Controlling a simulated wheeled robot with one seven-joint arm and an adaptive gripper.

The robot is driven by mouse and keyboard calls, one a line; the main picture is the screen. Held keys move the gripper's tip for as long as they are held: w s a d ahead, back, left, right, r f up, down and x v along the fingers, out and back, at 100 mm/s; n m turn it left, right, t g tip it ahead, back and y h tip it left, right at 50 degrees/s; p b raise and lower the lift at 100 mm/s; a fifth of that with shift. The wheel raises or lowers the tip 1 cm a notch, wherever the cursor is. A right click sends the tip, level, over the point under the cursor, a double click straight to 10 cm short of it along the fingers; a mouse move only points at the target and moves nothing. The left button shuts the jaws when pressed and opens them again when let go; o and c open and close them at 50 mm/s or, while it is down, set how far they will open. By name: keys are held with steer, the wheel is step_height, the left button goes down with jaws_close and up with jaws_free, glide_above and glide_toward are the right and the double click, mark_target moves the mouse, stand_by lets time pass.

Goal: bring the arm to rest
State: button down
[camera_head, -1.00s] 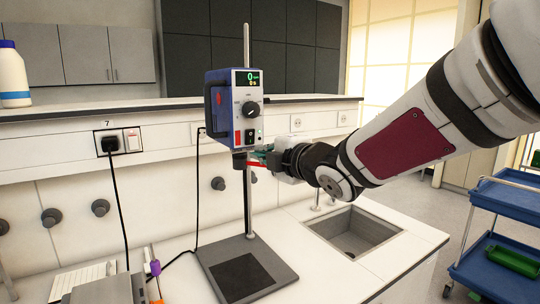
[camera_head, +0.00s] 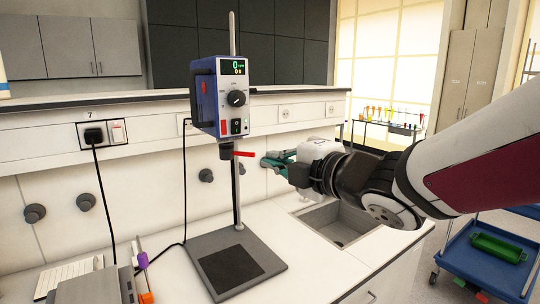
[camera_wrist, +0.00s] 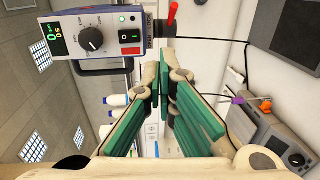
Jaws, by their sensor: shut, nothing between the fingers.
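My gripper (camera_head: 268,161) is in the middle of the head view, at the end of my arm reaching in from the right. Its green fingers are shut and empty. They are to the right of the red lever (camera_head: 243,154) below the blue stirrer (camera_head: 219,97), with a gap between them. In the wrist view the green fingers (camera_wrist: 163,88) show close together, and the stirrer (camera_wrist: 92,36) with its lit display is at the upper left.
The stirrer's stand base (camera_head: 269,264) is on the bench left of the sink (camera_head: 343,228). A grey device (camera_head: 97,288) stands at the front left. A blue cart (camera_head: 478,260) with a green tray (camera_head: 499,247) is at the right. The shelf edge (camera_head: 60,104) runs behind.

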steer(key=s+d+f+m+g+h, duration=0.1)
steer(key=s+d+f+m+h, duration=0.15)
steer(key=d+m, duration=0.25)
steer(key=s+d+f+m+h, duration=0.1)
steer(key=s+d+m+h, duration=0.25)
steer(key=d+m, duration=0.2)
steer(key=s+d+f+m+g+h, duration=0.1)
steer(key=s+d+m+h, duration=0.1)
steer(key=d+m+h, duration=0.3)
steer(key=s+d+f+m+g+y, duration=0.1)
steer(key=s+f+m+g, duration=0.2)
steer(key=s, duration=0.5)
steer(key=s+d+f+m+g, duration=0.1)
steer(key=s+f+m+g, duration=0.2)
steer(key=s+m, duration=0.3)
steer(key=s+f, duration=0.1)
steer(key=s, duration=0.1)
steer(key=shift+s+f+g+y, duration=0.2)
steer(key=shift+s+g+y, duration=0.1)
steer(key=shift+y, duration=0.1)
steer(key=shift+d, duration=0.15)
